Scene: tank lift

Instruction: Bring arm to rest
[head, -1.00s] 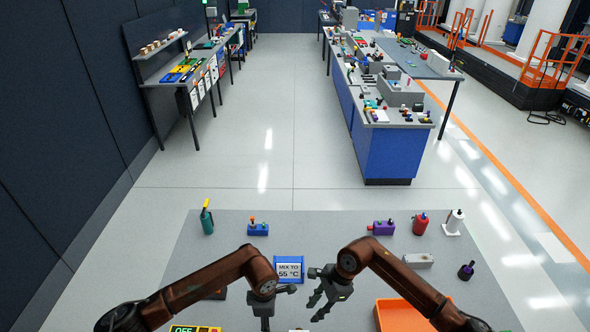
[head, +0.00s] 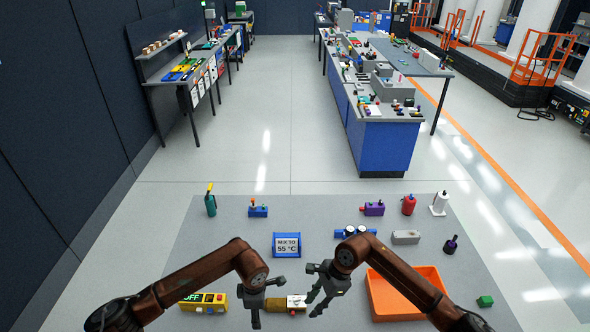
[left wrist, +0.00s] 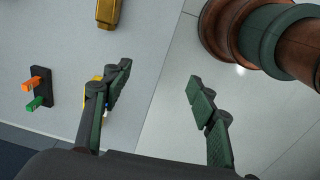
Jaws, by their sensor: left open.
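My left gripper (head: 268,303) hangs over the front of the grey table (head: 215,248), left of centre. Its fingers are apart and nothing is between them, as the left wrist view (left wrist: 158,85) also shows. My right gripper (head: 313,287) is beside it on the right, fingers spread, with nothing seen between them. Both arms are bent inward over the table. A brown and white cylinder-like item (head: 297,303) lies between and behind the grippers; part of it is hidden.
An orange bin (head: 433,275) is at right, partly behind my right arm. Bottles and small blocks line the table's back.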

